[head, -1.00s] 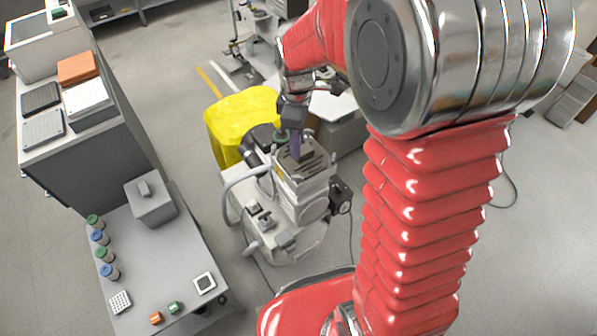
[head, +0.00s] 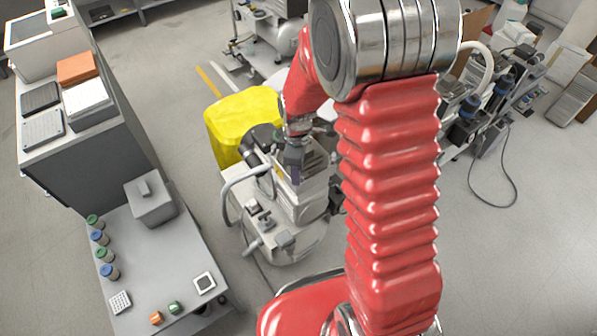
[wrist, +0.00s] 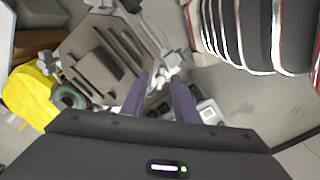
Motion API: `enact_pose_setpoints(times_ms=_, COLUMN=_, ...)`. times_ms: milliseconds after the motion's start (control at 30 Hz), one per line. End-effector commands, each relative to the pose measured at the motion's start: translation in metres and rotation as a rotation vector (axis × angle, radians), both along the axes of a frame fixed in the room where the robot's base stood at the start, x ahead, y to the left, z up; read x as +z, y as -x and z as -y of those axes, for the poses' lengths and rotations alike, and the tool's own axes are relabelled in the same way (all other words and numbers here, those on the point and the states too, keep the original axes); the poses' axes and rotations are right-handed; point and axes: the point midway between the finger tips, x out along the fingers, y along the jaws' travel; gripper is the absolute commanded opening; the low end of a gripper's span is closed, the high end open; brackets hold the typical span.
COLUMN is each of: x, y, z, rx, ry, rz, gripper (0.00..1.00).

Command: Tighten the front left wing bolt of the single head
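The single head (head: 312,160) is a pale grey block with a slotted top on the compressor in the middle of the head view. In the wrist view its dark slotted top (wrist: 88,72) lies left of my fingers. My gripper (head: 295,176) points down at the near left corner of the head. In the wrist view my gripper (wrist: 161,78) has two purple fingers apart. A small pale wing bolt (wrist: 170,60) shows near the fingertips, beside the head's corner. I cannot tell whether the fingers touch it. Another pale bolt (wrist: 46,58) shows at the head's far left corner.
A yellow bin (head: 240,122) stands behind the compressor. A grey hose (head: 228,195) curves along the compressor's left side. A grey side table (head: 165,255) with jars and a box stands at left. More equipment (head: 485,105) stands at right.

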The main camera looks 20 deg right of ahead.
Motion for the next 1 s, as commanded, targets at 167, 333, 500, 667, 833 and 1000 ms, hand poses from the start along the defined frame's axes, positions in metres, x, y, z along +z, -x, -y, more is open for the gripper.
enact_pose_setpoints(times_ms=167, x=-0.0077, y=-0.0001, z=0.0000, rx=0.000, ry=0.000, rz=0.001, gripper=0.27)
enact_pose_setpoints(times_ms=333, x=-0.0079, y=-0.0002, z=0.0001, rx=0.000, ry=0.000, rz=0.001, gripper=0.27)
enact_pose_setpoints(times_ms=500, x=-0.0077, y=-0.0002, z=0.0001, rx=0.000, ry=0.000, rz=0.001, gripper=0.20)
enact_pose_setpoints(times_ms=667, x=-0.0077, y=-0.0001, z=0.0002, rx=0.000, ry=0.000, rz=0.001, gripper=0.09)
enact_pose_setpoints(times_ms=833, x=-0.0076, y=-0.0005, z=0.0004, rx=0.000, ry=0.000, rz=0.002, gripper=0.00)
enact_pose_setpoints(times_ms=1000, x=-0.0074, y=-0.0008, z=0.0074, rx=-0.005, ry=0.000, rz=0.002, gripper=0.00)
